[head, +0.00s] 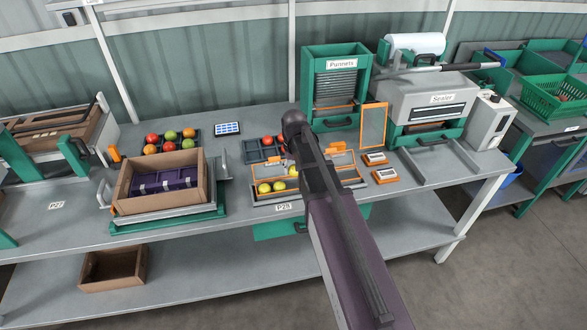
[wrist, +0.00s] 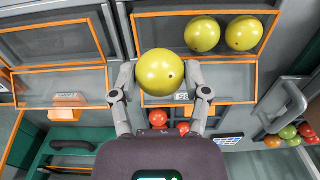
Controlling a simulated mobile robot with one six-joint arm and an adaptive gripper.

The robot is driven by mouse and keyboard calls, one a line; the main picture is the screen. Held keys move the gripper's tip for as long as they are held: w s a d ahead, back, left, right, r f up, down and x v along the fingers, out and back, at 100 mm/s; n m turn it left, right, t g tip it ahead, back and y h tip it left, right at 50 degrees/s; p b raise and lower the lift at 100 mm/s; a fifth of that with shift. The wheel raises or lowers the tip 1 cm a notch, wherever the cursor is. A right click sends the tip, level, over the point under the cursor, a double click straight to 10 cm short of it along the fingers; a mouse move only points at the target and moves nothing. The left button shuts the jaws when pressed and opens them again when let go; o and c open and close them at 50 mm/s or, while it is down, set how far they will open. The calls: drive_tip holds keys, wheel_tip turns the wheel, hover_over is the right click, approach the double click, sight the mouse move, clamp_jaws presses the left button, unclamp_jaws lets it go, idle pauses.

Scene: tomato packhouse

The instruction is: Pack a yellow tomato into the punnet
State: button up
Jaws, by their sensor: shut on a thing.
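My gripper (wrist: 160,82) is shut on a yellow tomato (wrist: 160,72), with one finger on each side of it in the wrist view. In the head view my arm hides most of the gripper. Two more yellow tomatoes (wrist: 202,34) (wrist: 245,33) lie in an orange-edged grey bin (wrist: 148,28), beside the held one; they also show in the head view (head: 264,188) (head: 279,186). The dark punnet (head: 253,157) sits behind the bins, with red tomatoes (head: 267,140) in its far cells. My gripper hides most of it in the wrist view, where two red tomatoes (wrist: 158,118) show.
A dark tray (head: 164,147) of mixed tomatoes and a cardboard box (head: 160,200) stand on the left. The green punnet dispenser (head: 334,58) and the sealer (head: 432,100) stand behind and right. Orange-framed bins (wrist: 60,85) adjoin the yellow tomatoes' bin.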

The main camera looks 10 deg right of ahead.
drive_tip(key=shift+f+b, duration=2)
drive_tip(key=shift+f, duration=0.3)
drive_tip(key=o, duration=0.9)
drive_tip(key=shift+c, duration=0.2)
drive_tip(key=c, duration=0.3)
drive_tip(key=shift+r+p, duration=3)
drive_tip(key=shift+p, duration=0.05)
